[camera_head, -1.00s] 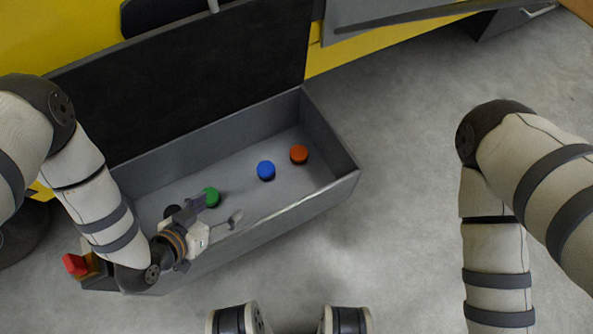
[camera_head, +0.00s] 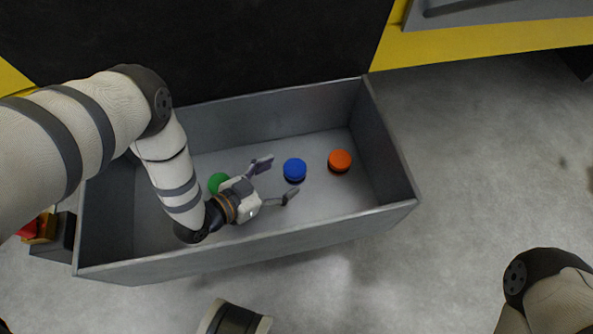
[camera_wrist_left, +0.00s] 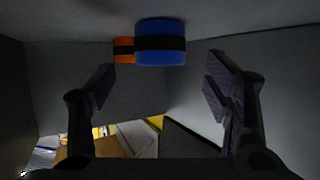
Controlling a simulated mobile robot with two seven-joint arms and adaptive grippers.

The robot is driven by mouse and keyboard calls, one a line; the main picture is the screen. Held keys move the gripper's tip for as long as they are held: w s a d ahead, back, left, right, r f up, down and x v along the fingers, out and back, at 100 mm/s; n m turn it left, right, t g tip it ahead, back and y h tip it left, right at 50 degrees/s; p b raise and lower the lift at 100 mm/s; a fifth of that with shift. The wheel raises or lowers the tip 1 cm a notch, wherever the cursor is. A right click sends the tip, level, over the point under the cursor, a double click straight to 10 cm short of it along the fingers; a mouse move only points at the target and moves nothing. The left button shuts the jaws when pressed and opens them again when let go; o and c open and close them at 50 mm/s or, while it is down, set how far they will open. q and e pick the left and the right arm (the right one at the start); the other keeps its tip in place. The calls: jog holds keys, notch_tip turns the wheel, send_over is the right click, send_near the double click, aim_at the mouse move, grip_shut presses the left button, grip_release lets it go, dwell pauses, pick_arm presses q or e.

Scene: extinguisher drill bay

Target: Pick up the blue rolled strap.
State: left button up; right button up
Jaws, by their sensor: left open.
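The blue rolled strap (camera_head: 294,169) stands on the floor of the grey open box, between the orange and green ones. My left gripper (camera_head: 277,180) is open and empty inside the box, just left of the blue strap, with its fingers pointing toward it. In the left wrist view, the blue strap (camera_wrist_left: 160,42) with a dark band shows ahead, beyond the open fingertips (camera_wrist_left: 162,85) and apart from them. My right gripper is out of view; only part of that arm shows at the lower right.
An orange roll (camera_head: 340,160) stands right of the blue one, near the box's right end. A green roll (camera_head: 218,182) is partly hidden behind my left gripper. The grey box (camera_head: 300,231) has raised walls and a tall dark panel behind it.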

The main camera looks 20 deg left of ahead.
aim_at(286, 175)
pick_arm(q)
jog(key=x, duration=0.2)
jog(key=b+x, duration=0.1)
jog(key=x, duration=0.1)
jog(key=shift+s+f, duration=0.15)
jog(key=shift+f, duration=0.05)
jog(key=shift+w+d, duration=0.15)
jog(key=shift+w, duration=0.25)
jog(key=c, duration=1.4)
